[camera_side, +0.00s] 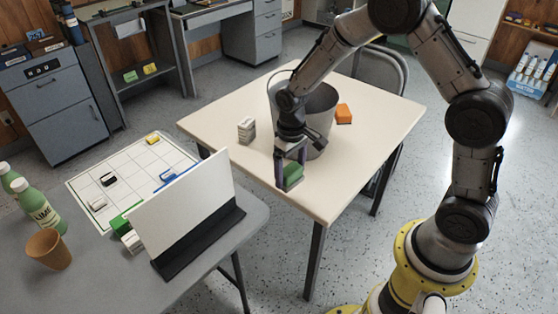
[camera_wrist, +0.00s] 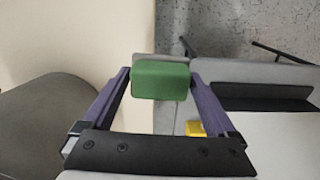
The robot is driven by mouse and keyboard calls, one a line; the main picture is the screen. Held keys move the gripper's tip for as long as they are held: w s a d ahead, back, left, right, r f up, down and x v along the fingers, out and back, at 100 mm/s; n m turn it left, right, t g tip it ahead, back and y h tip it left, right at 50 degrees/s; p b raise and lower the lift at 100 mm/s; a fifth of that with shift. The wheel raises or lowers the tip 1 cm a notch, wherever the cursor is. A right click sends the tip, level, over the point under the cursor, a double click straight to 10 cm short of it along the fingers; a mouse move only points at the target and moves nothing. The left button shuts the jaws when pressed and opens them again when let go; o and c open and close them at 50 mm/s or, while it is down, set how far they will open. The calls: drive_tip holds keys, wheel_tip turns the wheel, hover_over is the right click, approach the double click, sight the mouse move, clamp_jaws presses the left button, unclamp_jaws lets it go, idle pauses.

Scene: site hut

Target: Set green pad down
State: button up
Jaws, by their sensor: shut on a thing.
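My gripper (camera_side: 290,160) is shut on a green pad (camera_side: 294,176), near the front edge of the cream table (camera_side: 352,172) in the side view. In the wrist view the green pad (camera_wrist: 160,80) sits between the tips of my two purple fingers (camera_wrist: 161,76), one on each side. The pad is slightly tilted in the side view. I cannot tell whether its underside touches the table or hangs a little above it.
A grey bin (camera_side: 318,102) stands behind my gripper, with an orange block (camera_side: 343,113) right and a white stack (camera_side: 246,130) left. The grey table holds a gridded sheet (camera_side: 130,172) with several small blocks, an upright white panel (camera_side: 185,210), bottles (camera_side: 37,205) and a brown cup (camera_side: 48,249).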

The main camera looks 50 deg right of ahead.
drive_tip(key=shift+w+n, duration=0.1)
drive_tip(key=shift+n, duration=0.2)
idle(0.8)
drive_tip(key=shift+s+m, duration=0.2)
drive_tip(key=shift+m, duration=0.3)
drive_tip(key=shift+s+d+r+m, duration=0.15)
drive_tip(key=shift+d+m, duration=0.15)
drive_tip(key=shift+m, duration=0.2)
drive_tip(key=s+d+r+m, duration=0.1)
drive_tip(key=s+d+m, duration=0.3)
drive_tip(key=d, duration=0.5)
drive_tip(key=s+d+r+m, duration=0.2)
drive_tip(key=s+d+m, duration=0.2)
drive_tip(key=d, duration=0.5)
drive_tip(key=s+d+r+m, duration=0.1)
drive_tip(key=s+d+m, duration=0.3)
drive_tip(key=d, duration=0.5)
drive_tip(key=shift+d+r+m, duration=0.2)
drive_tip(key=shift+r+m, duration=0.2)
drive_tip(key=shift+m, duration=0.4)
